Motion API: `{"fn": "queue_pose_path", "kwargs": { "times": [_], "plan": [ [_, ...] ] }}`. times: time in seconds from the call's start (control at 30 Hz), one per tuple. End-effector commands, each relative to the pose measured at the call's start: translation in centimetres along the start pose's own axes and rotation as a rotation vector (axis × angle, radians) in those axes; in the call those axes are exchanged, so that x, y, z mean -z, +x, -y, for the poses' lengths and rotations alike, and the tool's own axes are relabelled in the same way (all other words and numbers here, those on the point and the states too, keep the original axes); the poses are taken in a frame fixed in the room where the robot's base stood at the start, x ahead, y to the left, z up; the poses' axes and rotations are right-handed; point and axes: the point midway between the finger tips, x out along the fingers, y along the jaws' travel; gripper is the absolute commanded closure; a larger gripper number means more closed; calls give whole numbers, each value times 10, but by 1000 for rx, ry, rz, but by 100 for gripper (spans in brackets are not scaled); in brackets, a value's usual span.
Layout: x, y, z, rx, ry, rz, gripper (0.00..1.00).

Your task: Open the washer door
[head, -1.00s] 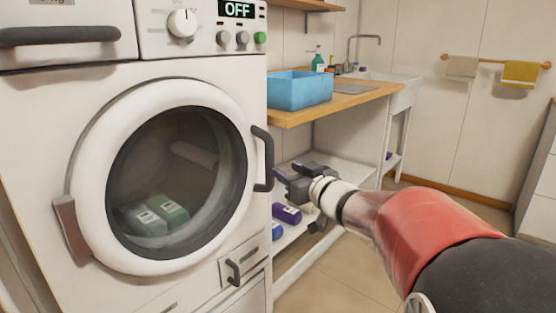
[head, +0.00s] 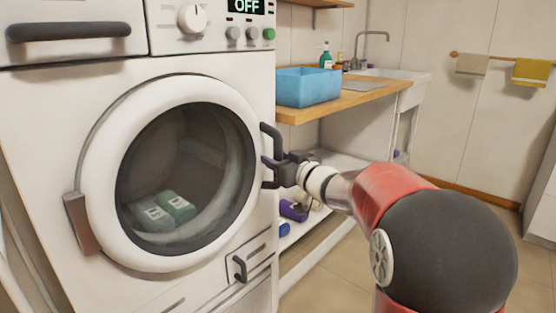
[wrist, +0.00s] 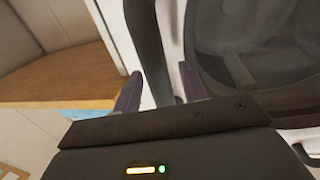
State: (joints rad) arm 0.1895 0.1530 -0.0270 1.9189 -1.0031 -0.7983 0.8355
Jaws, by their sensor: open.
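The white washer door (head: 99,190) is closed, with a round dark glass window (head: 185,160). Its dark vertical handle (head: 267,138) sits on the right side of the door. My gripper (head: 270,163) is at the lower half of the handle, and its jaws are open. In the wrist view, the handle (wrist: 146,45) runs down between the two purple-grey fingers of my gripper (wrist: 160,90). Whether a finger touches the handle cannot be told. Green and grey packages (head: 178,207) show behind the glass.
A wooden counter (head: 350,101) with a blue bin (head: 308,87) stands right of the washer, beside a white sink (head: 415,80). Purple bottles (head: 293,210) lie on the shelf below. The tiled floor in front of the shelf is free.

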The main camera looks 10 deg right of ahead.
Motion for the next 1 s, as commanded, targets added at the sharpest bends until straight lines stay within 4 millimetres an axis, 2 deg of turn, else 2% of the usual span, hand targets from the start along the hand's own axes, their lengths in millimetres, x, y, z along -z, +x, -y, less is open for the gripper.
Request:
{"fn": "queue_pose_path", "kwargs": {
  "times": [0.07,0.4,0.63,0.77,0.87,1.0],
  "plan": [
    [0,0,0,0,0,0,58],
    [0,0,0,0,0,0,100],
    [0,-1,0,-2,0,0,100],
    [-1,-8,1,-17,1,-1,100],
    [-1,-20,2,-44,0,-1,100],
    [-3,-48,5,-106,-1,-3,100]
  ]
}}
